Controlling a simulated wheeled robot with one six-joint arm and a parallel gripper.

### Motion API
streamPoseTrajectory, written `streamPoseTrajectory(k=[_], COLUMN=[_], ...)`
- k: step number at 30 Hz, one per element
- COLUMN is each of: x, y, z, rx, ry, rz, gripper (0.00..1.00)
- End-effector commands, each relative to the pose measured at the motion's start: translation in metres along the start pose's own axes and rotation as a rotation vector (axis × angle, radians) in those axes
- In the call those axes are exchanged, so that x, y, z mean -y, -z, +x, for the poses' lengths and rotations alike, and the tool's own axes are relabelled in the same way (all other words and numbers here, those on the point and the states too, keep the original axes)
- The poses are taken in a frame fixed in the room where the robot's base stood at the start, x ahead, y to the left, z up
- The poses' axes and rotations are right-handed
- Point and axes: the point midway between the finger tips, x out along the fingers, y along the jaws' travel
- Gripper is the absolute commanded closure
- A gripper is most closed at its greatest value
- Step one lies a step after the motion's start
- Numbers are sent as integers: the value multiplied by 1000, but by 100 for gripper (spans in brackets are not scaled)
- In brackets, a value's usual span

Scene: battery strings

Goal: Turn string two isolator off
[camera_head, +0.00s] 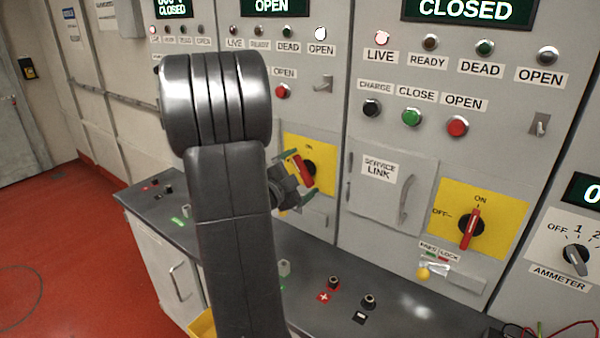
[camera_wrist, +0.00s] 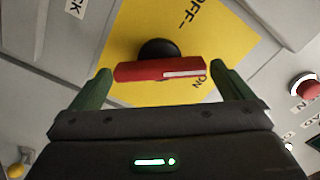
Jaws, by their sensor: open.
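The middle panel's isolator has a yellow plate (camera_head: 323,160), a black knob (camera_wrist: 158,49) and a red handle (camera_head: 303,172). In the head view the handle leans, its upper end left of the ON mark. In the wrist view the green fingers of my gripper (camera_wrist: 160,85) are open, one near each end of the handle. Contact cannot be told.
The right panel has another isolator with a red handle (camera_head: 470,229) at ON, and a yellow-tipped lock lever (camera_head: 424,273) below. The grey bench (camera_head: 325,265) with terminals juts out under the panels. The middle display (camera_head: 271,6) reads OPEN, the right one (camera_head: 465,10) CLOSED. Red floor is clear at left.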

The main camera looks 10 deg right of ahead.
Motion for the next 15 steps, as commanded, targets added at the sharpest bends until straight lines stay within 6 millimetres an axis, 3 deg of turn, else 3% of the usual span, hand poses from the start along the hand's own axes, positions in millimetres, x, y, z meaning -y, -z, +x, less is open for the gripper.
streamPoseTrajectory(k=[8, 13, 15], x=[0, 0, 0], y=[0, 0, 0], z=[1, 1, 1], rx=[0, 0, 0], ry=[0, 0, 0], rz=[0, -1, -1], gripper=[0, 33, 37])
